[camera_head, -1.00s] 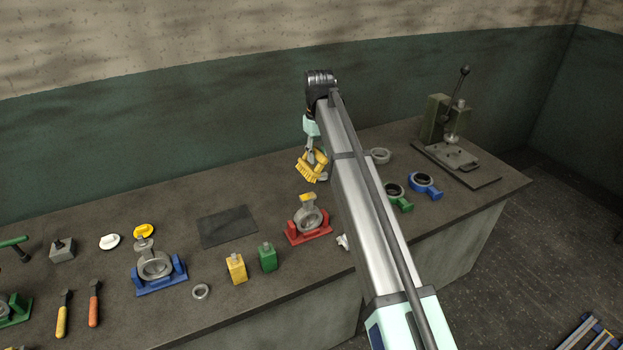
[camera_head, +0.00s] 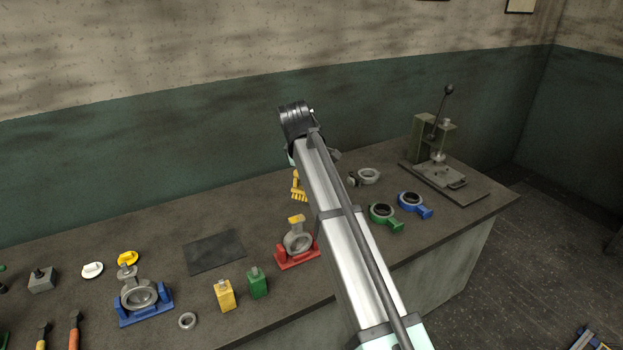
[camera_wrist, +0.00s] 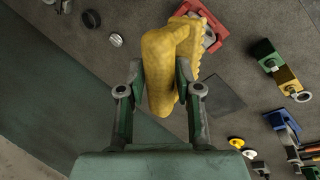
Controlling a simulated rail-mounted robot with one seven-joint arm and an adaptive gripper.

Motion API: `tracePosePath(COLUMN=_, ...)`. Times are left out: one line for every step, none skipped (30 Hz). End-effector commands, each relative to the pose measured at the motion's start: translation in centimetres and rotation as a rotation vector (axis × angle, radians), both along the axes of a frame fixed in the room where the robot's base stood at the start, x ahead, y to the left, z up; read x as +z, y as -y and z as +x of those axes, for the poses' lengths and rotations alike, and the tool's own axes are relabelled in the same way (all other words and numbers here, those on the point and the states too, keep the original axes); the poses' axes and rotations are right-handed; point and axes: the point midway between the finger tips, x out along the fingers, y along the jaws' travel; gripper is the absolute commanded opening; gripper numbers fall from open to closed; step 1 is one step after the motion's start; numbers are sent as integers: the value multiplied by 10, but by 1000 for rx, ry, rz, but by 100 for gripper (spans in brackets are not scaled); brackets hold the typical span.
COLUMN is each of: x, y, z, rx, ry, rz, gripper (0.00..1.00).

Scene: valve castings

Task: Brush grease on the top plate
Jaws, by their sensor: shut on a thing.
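My gripper (camera_wrist: 160,80) is shut on a yellow brush (camera_wrist: 162,58), whose toothed bristle edge shows on its right side in the wrist view. In the head view my arm hides most of the gripper, and only part of the brush (camera_head: 298,187) shows left of the arm, bristles down. Behind it in the wrist view, partly hidden, is a grey casting in a red cradle (camera_wrist: 207,18). In the head view this casting (camera_head: 298,241) has a yellow-topped upper end (camera_head: 296,220). The brush looks apart from it. Which surface is the top plate I cannot tell.
A yellow block (camera_head: 225,296) and a green block (camera_head: 257,283) stand left of the red cradle. A dark mat (camera_head: 214,252) lies flat. Another casting sits in a blue cradle (camera_head: 146,308). Green (camera_head: 384,217) and blue (camera_head: 414,205) ring parts and a press (camera_head: 447,180) are at right.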

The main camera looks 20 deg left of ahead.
Motion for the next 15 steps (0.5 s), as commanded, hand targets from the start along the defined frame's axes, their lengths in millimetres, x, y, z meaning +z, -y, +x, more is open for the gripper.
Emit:
tracePosePath(x=1, y=0, z=-3, rx=89, ry=19, rz=0, gripper=0)
tracePosePath(x=3, y=-1, z=-3, rx=146, ry=30, rz=1, gripper=0)
tracePosePath(x=5, y=-3, z=-3, rx=221, ry=44, rz=1, gripper=0)
tracePosePath(x=6, y=-4, z=-3, rx=277, ry=53, rz=3, gripper=0)
tracePosePath(x=8, y=-6, z=-2, rx=332, ry=65, rz=5, gripper=0)
tracePosePath(x=10, y=-8, z=-2, rx=404, ry=79, rz=8, gripper=0)
tracePosePath(x=12, y=-10, z=0, rx=458, ry=89, rz=12, gripper=0)
tracePosePath(x=13, y=-11, z=0, rx=509, ry=100, rz=14, gripper=0)
tracePosePath(x=16, y=-13, z=2, rx=574, ry=114, rz=21, gripper=0)
tracePosePath(x=17, y=-14, z=3, rx=620, ry=123, rz=26, gripper=0)
tracePosePath(x=19, y=-16, z=4, rx=665, ry=135, rz=30, gripper=0)
tracePosePath(x=20, y=-18, z=6, rx=719, ry=147, rz=36, gripper=0)
tracePosePath(x=22, y=-20, z=7, rx=756, ry=156, rz=43, gripper=0)
tracePosePath(x=23, y=-21, z=9, rx=790, ry=166, rz=48, gripper=0)
tracePosePath(x=24, y=-23, z=11, rx=830, ry=178, rz=55, gripper=0)
